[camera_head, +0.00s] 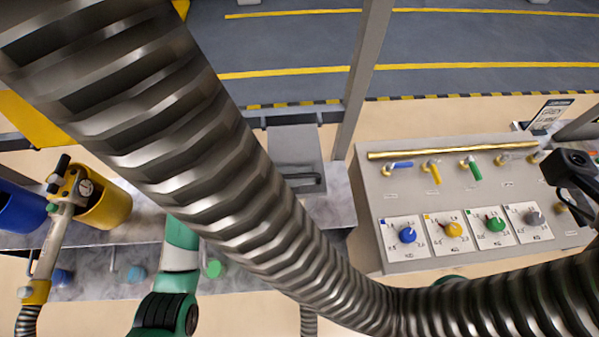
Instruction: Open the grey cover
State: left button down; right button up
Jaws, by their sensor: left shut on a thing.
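The cover looks closed. My left arm, green and white, rises from the bottom left and passes behind a large ribbed hose. The hose hides my left gripper and its fingertips. The gripper is shut, and by the line of the arm it is on the cover's handle, though the contact itself is hidden. My right gripper cannot be made out.
The large ribbed metal hose (205,165) crosses the view from upper left to bottom middle; another enters at the lower right. A grey panel (372,192) with coloured knobs stands at the right.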

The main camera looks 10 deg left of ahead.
aim_at(297, 163)
dwell(0.3)
pick_arm(q)
jog(key=r+n+p, duration=0.1)
jog(key=r+p, duration=0.1)
jog(key=p, duration=0.1)
jog(key=w+r+n+p, duration=0.1)
jog(key=r+p, duration=0.1)
jog(key=p, duration=0.1)
jog(key=w+r+n+p, duration=0.1)
jog(key=r+n+p, duration=0.1)
jog(key=p, duration=0.1)
jog(key=shift+w+a+p, duration=0.15)
jog(key=shift+a+p, duration=0.1)
jog(key=shift+p, duration=0.1)
jog(key=shift+w+a+r+n+p, duration=0.15)
jog(key=shift+w+r+n+p, duration=0.15)
jog(key=shift+w+r+n, duration=0.45)
jog(key=shift+w+a+r+n+p, duration=0.15)
jog(key=shift+w+r+n+p, duration=0.1)
jog(key=shift+w+r+n, duration=0.5)
jog(key=shift+s+f, duration=0.15)
jog(key=shift+f, duration=0.05)
